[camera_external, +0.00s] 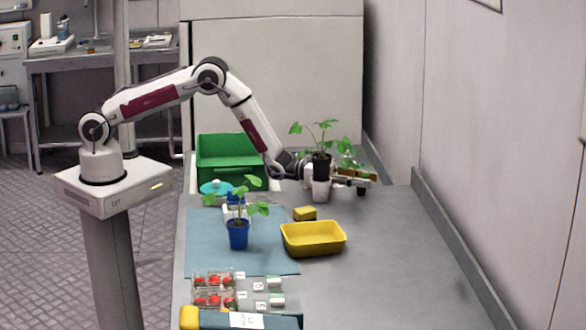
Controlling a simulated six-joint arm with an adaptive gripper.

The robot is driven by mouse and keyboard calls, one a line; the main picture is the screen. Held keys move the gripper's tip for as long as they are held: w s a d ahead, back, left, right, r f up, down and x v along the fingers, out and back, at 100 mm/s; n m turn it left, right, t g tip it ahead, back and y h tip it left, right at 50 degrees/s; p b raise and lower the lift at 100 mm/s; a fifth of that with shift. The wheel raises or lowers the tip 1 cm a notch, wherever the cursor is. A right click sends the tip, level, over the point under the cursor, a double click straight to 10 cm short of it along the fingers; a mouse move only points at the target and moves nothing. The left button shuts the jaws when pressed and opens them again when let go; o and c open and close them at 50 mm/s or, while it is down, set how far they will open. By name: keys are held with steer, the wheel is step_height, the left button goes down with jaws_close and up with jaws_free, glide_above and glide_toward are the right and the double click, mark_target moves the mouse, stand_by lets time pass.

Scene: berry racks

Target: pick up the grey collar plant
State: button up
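A leafy plant in a dark pot (321,166) shows at the far end of the bench, with a pale grey-white part (320,191) directly below the pot. I cannot tell whether that part is a collar, a stand or part of my gripper. My gripper (366,181) reaches to the right at this plant's level, and its fingers show just right of the pot. A smaller dark pot (361,191) shows partly below the fingertips. Whether the fingers touch or hold either pot is too small to tell. Another plant stands upright in a blue pot (237,235) on the blue mat.
A green crate (232,148) stands at the back left. A yellow tray (313,250) and small yellow block (305,213) lie mid-bench. Clear boxes of red berries (214,290) sit in front. The bench's right side (410,270) is bare, with a raised edge beside the wall.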

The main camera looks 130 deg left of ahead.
stand_by(0.5)
jaws_close()
steer(key=shift+r, duration=0.1)
step_height(320, 180, up, 18)
stand_by(0.9)
stand_by(0.5)
